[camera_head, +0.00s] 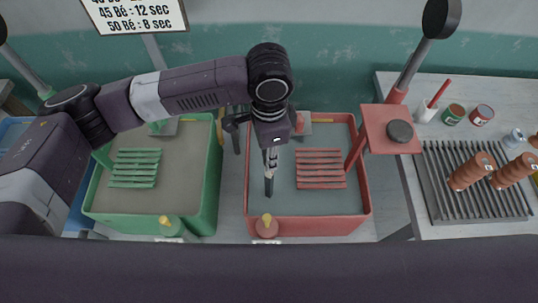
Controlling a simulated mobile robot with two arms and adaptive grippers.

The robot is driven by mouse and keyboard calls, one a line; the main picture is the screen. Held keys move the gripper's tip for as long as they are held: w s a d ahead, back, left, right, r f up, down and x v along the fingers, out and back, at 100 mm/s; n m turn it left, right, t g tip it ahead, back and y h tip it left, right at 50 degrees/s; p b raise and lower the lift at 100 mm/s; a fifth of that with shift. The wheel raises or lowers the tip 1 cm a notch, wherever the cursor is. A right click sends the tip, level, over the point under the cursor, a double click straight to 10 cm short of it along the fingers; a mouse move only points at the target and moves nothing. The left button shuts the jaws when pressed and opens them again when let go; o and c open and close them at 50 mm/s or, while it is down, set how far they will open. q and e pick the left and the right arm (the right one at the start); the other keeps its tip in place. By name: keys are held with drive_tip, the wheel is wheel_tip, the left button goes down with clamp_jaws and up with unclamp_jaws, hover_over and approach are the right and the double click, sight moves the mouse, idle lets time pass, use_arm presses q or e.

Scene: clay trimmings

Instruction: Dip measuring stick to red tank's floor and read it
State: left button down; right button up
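The red tank (367,200) stands in the middle, holding flat grey-green liquid. My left gripper (271,152) points down over the left part of this tank. It appears shut on a slim upright piece, which I take for the measuring stick (268,187). Its lower part is dark and stands over or in the liquid. I cannot tell whether its tip touches the tank floor, and no marks on it are readable. The fingers are small and partly hidden by my wrist. My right gripper is not in view.
A green tank (212,205) stands left, with a green slatted rack (135,168). A red slatted rack (320,168) lies in the red tank. A red stand (375,130) with a dark disc (400,131) rises at its right. The right table holds a ribbed tray (440,205) and clay-coloured pieces (470,172).

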use_arm(q)
wheel_tip(320, 180, up, 14)
idle(0.8)
drive_tip(key=shift+r, duration=0.1)
idle(0.6)
